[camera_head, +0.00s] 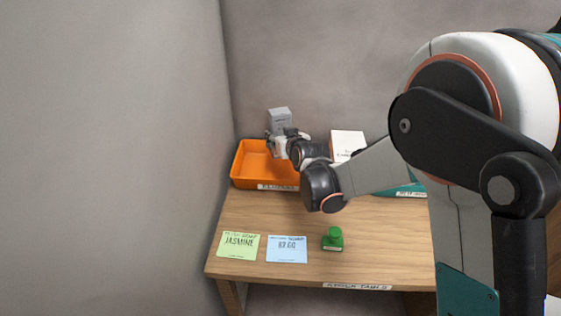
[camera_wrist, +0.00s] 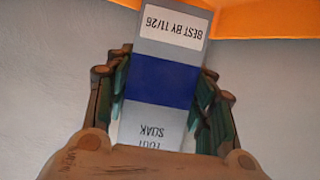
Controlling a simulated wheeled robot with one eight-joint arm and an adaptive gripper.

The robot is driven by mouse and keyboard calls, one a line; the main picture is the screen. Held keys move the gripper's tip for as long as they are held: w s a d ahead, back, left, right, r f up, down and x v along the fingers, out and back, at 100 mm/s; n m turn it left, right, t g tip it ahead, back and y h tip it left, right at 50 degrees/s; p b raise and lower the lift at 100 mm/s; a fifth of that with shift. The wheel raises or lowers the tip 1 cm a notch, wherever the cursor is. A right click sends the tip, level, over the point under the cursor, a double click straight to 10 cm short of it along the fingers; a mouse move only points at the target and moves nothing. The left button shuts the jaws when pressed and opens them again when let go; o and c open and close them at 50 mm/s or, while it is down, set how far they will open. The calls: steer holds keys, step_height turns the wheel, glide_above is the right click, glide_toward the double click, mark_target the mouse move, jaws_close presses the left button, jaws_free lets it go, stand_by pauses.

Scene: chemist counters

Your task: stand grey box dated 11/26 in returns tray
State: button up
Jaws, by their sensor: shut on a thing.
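The grey box (camera_head: 280,117) is in my gripper (camera_head: 276,140), above the orange tray (camera_head: 240,165) on the counter. In the wrist view the box (camera_wrist: 168,125) has a blue band and a white label that reads "BEST BY 11/26", upside down in the picture. My gripper (camera_wrist: 163,95) has a finger on each side of the box and is shut on it. The orange tray's edge (camera_wrist: 270,20) shows at the top of the wrist view. The tray's front label is too small to read. Whether the box touches the tray cannot be told.
A white box (camera_head: 346,142) stands right of the orange tray, beside a teal tray (camera_head: 408,190) partly hidden by my arm. A green note (camera_head: 239,245), a blue note (camera_head: 287,249) and a green stamp-like object (camera_head: 333,239) lie in front. Walls bound the counter left and behind.

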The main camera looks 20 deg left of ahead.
steer(key=shift+f+b, duration=1.15)
steer(key=shift+f, duration=2.45)
steer(key=shift+f, duration=0.15)
steer(key=o, duration=1.1)
steer(key=shift+s+d+r, duration=0.15)
steer(key=shift+s+r, duration=0.05)
steer(key=shift+r, duration=0.1)
steer(key=p+v, duration=0.4)
steer(key=v, duration=0.7)
steer(key=shift+s+d, duration=0.15)
steer(key=shift+s, duration=0.05)
steer(key=shift+r, duration=0.1)
